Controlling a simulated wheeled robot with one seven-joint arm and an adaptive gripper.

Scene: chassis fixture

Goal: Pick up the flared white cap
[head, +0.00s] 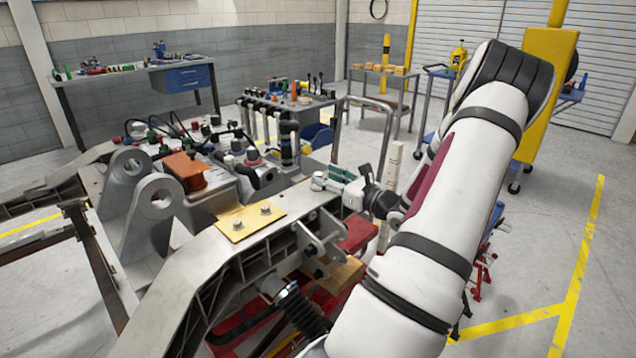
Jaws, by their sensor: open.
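My arm reaches in from the lower right, bends at the top right and comes back down behind itself. My gripper (332,185) is at its far end, over the right side of the chassis fixture (190,262). It points left and is open. It is small in this view, and I see nothing held in it. I cannot pick out the flared white cap with certainty among the small crowded parts around the middle of the chassis, left of my gripper. My arm hides part of the scene on the right.
An orange-brown block (186,170), a yellow plate (250,222) and upright grey lugs (152,208) stand on the chassis. Dark pipes (287,140) rise behind. A workbench (125,75) stands at the back left. Open floor (535,270) lies to the right.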

